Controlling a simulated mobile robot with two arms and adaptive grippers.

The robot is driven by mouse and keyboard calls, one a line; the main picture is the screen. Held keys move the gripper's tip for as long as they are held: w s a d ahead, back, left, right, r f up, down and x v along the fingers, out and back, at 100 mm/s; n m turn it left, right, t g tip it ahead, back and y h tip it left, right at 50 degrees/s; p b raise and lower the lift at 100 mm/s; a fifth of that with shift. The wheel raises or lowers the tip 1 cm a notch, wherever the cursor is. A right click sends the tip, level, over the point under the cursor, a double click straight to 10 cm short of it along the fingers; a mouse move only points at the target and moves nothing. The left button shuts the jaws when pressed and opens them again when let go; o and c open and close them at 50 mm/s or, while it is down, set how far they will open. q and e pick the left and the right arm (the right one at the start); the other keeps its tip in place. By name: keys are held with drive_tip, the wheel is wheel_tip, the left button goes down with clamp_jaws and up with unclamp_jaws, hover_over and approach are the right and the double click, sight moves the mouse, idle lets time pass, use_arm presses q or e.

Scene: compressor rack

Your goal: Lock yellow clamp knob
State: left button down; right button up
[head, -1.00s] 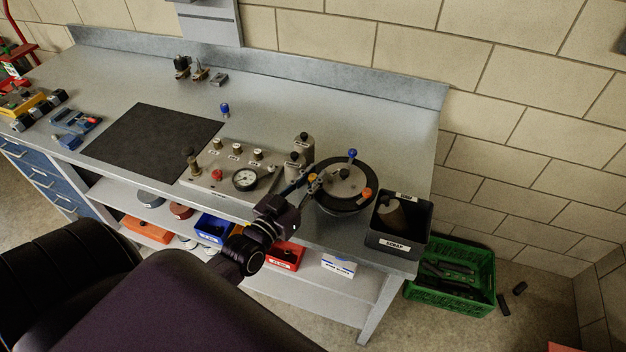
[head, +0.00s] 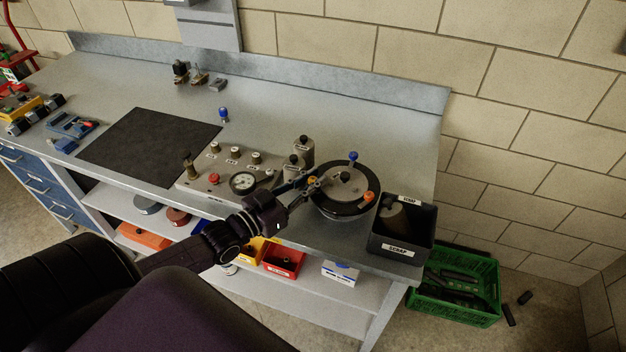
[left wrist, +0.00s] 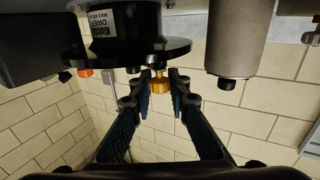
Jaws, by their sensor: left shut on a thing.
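The yellow clamp knob (head: 312,180) sits at the left edge of the round black-rimmed vessel (head: 343,190) on the bench. In the left wrist view the yellow knob (left wrist: 160,86) is between my two fingertips, beside the vessel's dark flange (left wrist: 125,52). My left gripper (head: 308,184) reaches the knob from the lower left and is shut on it; the fingers partly hide it in the head view. An orange knob (head: 369,197) and a blue knob (head: 353,156) are at other points of the vessel's rim. My right gripper is not in view.
A gauge panel (head: 215,186) and grey cylinders (head: 302,150) stand close left of the vessel. A dark scrap bin (head: 400,248) stands close on its right. A black mat (head: 150,146) lies further left. The bench behind the vessel is clear.

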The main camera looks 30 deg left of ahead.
use_arm(q)
drive_tip(key=c, duration=1.8)
unclamp_jaws()
drive_tip(key=v, duration=1.2)
drive_tip(key=shift+s, duration=0.1)
